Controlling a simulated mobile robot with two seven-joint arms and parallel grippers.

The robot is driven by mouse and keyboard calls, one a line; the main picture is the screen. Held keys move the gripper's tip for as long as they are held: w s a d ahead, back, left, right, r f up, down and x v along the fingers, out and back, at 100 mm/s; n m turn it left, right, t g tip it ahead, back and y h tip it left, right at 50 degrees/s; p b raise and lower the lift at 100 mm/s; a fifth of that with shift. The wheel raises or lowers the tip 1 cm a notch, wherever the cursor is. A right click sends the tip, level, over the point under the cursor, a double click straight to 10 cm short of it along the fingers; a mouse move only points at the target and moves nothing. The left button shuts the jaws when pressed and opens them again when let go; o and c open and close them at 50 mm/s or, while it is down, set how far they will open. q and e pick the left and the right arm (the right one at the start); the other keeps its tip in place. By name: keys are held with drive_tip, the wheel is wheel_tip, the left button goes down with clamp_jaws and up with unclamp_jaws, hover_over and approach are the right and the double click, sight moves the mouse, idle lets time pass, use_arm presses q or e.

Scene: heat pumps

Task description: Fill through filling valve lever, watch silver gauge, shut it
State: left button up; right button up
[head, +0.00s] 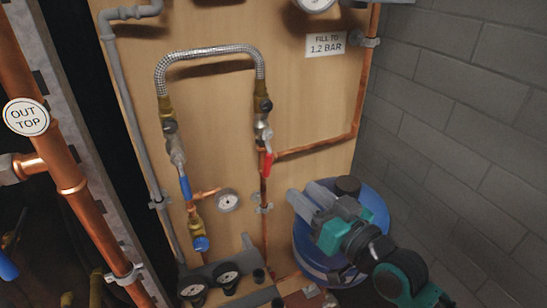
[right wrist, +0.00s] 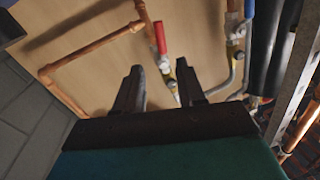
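A braided filling hose (head: 210,52) links two valves on a wooden board. The right valve has a red lever (head: 267,163) hanging down; the left one has a blue lever (head: 185,188), also pointing down. I cannot tell which is the filling valve lever. A small silver gauge (head: 228,201) sits between the pipes, its reading too small to tell. Another gauge (head: 316,3) is cut off at the top. My right gripper (head: 304,192) is empty, below and right of the red lever. In the right wrist view its fingers (right wrist: 158,70) are apart, near the red lever (right wrist: 160,38).
A sign (head: 325,44) reads "FILL TO 1.2 BAR". A blue round vessel (head: 376,205) stands behind my right gripper. Black gauges (head: 228,276) are at the bottom. A copper pipe (head: 318,146) runs right of the red lever. A block wall (head: 450,110) bounds the right.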

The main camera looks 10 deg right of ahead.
sight(270, 166)
drive_tip(key=x, duration=1.2)
drive_tip(key=shift+w+a, duration=0.2)
drive_tip(key=shift+c, duration=0.2)
clamp_jaws()
